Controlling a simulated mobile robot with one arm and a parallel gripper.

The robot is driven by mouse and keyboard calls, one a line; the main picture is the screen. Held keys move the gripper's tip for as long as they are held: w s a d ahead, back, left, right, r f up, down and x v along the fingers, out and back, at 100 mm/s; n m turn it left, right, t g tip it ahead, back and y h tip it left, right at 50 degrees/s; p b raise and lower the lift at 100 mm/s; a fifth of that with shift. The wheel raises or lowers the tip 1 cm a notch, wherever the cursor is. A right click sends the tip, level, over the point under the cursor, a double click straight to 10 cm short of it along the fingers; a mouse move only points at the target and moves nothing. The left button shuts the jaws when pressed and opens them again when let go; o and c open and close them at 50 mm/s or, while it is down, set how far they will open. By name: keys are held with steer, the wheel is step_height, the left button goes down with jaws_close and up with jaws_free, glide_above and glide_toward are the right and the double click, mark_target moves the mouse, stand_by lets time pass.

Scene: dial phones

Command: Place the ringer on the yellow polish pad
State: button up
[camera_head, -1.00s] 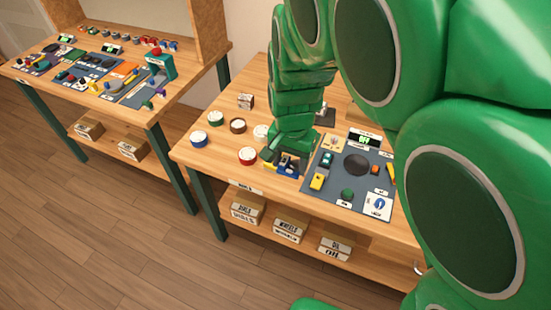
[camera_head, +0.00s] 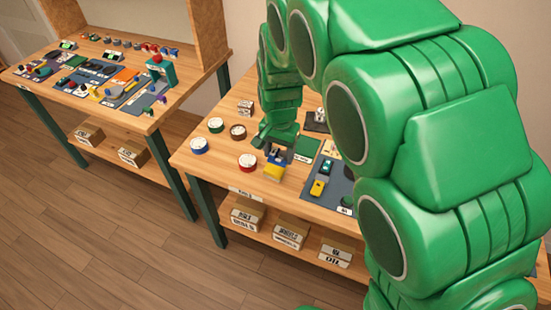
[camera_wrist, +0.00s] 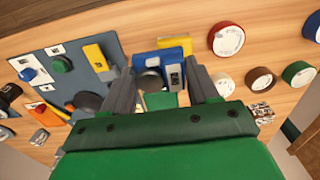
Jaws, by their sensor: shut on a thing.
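My gripper (camera_wrist: 160,88) is shut on the ringer, a blue block (camera_wrist: 150,72) with a dark grey round part and a light grey piece, between the two fingers in the wrist view. In the head view the ringer (camera_head: 277,156) shows as a small blue patch below my gripper (camera_head: 272,146). The yellow polish pad (camera_head: 274,173) lies near the table's front edge, just in front of the ringer. The pad (camera_wrist: 174,42) also shows just beyond the ringer in the wrist view. I cannot tell whether ringer and pad touch.
A grey-blue mat (camera_head: 340,187) with parts lies to the right, partly hidden by my arm. A green square (camera_head: 306,149) lies behind it. A red-rimmed dial (camera_head: 248,162) and several others stand to the left. Bare wood lies between them and the front edge.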

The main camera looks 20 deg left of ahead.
glide_above(276, 167)
steer(key=shift+w+a+f, duration=0.1)
steer(key=shift+a+f, duration=0.05)
steer(key=shift+f, duration=3.7)
steer(key=shift+f, duration=0.1)
steer(key=o, duration=1.2)
step_height(276, 167, up, 12)
